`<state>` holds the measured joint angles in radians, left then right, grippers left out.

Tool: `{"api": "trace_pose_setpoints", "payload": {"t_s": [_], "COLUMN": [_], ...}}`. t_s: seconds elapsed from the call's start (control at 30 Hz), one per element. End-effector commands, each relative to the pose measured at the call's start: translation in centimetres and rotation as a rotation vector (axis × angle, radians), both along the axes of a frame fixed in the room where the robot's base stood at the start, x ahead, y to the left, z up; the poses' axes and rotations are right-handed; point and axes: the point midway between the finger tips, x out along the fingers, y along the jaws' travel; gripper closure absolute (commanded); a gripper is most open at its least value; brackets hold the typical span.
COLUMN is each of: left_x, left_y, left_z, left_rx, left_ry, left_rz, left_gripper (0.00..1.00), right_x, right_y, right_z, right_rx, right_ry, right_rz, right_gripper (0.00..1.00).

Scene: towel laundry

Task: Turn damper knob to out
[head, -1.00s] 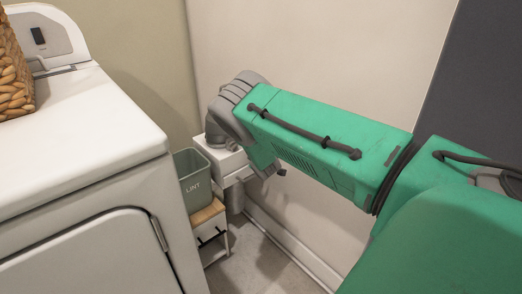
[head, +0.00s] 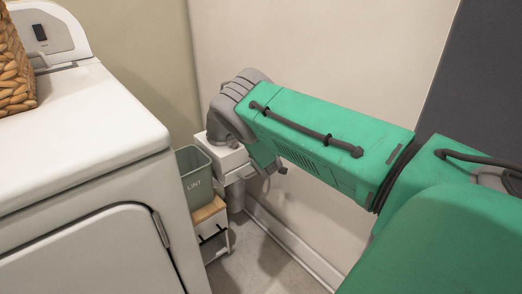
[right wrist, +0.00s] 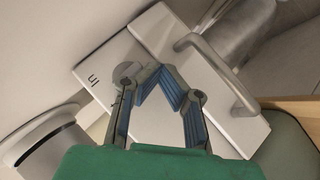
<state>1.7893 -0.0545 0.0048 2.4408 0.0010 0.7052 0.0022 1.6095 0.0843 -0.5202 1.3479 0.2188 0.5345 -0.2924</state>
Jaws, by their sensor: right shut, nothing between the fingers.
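A white box (head: 229,158) is mounted low by the wall beyond the dryer, partly hidden by my right arm. In the right wrist view the white box (right wrist: 82,92) carries a small dark mark, and a grey bar handle (right wrist: 213,68) spans its right part. A round grey piece (right wrist: 127,72) shows beside my left-hand finger; I cannot tell whether it is the damper knob or a finger joint. My right gripper (right wrist: 161,76) is shut and empty, its blue-padded fingertips together over the box face. Contact is unclear. The left gripper is out of view.
The white dryer (head: 80,130) fills the left, with a wicker basket (head: 12,75) on top. A green lint bin (head: 194,178) stands on a small wood-topped stand (head: 208,211) beside the dryer. The wall (head: 330,60) is close behind my right arm.

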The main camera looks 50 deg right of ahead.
Motion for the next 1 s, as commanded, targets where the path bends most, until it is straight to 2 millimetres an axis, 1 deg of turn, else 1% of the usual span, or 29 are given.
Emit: {"api": "trace_pose_setpoints", "payload": {"t_s": [0.17, 0.5, 0.6, 0.77, 1.0], "left_x": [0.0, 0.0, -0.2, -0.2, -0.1], "left_y": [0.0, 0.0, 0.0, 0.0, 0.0], "left_z": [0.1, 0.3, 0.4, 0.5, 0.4], "left_rx": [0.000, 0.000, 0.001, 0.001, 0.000], "left_ry": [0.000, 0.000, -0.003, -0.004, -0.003], "left_rz": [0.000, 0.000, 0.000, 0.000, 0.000], "left_gripper": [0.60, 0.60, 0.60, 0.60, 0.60], "right_x": [0.0, -0.2, -0.4, -1.6, -4.5], "right_y": [-0.3, -1.9, -1.9, -0.8, 2.5], "right_z": [0.2, 0.9, 1.2, 2.3, 4.4], "right_rx": [0.000, -0.002, -0.002, -0.001, 0.003], "right_ry": [-0.001, -0.005, -0.008, -0.008, 0.002], "right_rz": [-0.001, -0.007, -0.008, -0.008, 0.002], "right_gripper": [1.00, 1.00, 1.00, 1.00, 1.00]}}
